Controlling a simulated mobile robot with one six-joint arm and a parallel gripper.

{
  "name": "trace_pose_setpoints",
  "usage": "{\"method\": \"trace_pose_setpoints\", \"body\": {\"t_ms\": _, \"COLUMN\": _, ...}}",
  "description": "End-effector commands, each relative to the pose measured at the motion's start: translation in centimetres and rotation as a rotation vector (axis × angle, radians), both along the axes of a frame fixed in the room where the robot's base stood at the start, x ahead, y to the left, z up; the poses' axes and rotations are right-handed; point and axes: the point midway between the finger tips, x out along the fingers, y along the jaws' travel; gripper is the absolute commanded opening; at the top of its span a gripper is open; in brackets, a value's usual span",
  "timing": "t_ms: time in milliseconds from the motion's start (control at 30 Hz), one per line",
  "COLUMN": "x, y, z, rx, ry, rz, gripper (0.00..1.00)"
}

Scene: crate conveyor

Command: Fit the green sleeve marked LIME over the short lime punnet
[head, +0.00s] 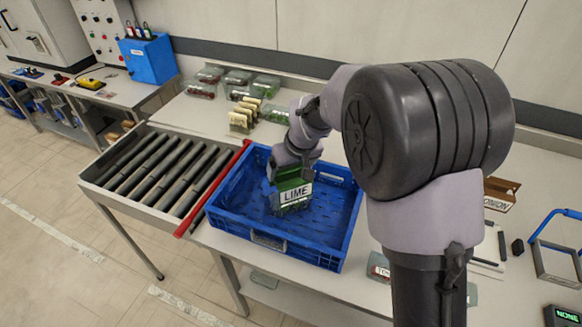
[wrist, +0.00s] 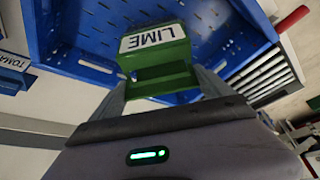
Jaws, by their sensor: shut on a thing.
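My gripper (head: 290,180) is shut on the green sleeve (wrist: 165,80), whose white label reads LIME. The sleeve also shows in the head view (head: 280,184), inside the outline of the blue crate (head: 335,262). In the wrist view, the sleeve sits between my two fingers (wrist: 163,88) with its label facing up the picture. A darker green patch shows just below the label in the head view. I cannot tell whether it is a lime punnet or part of the sleeve, nor whether the sleeve touches the crate floor.
A roller conveyor (head: 150,170) with a red rail (head: 212,188) adjoins the crate on the left. A TOMATO-labelled item (head: 380,268) lies right of the crate. The crate floor around the sleeve looks bare.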

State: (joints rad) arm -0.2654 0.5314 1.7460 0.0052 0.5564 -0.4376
Motion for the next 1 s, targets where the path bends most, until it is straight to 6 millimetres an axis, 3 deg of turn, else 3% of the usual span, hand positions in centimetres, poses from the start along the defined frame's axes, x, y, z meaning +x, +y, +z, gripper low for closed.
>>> {"method": "trace_pose_setpoints", "body": {"t_ms": 533, "x": 0.0, "y": 0.0, "z": -0.1, "rx": 0.0, "ry": 0.0, "rz": 0.0, "gripper": 0.53}}
{"method": "trace_pose_setpoints", "body": {"t_ms": 1000, "x": 0.0, "y": 0.0, "z": -2.1, "rx": 0.0, "ry": 0.0, "rz": 0.0, "gripper": 0.53}}
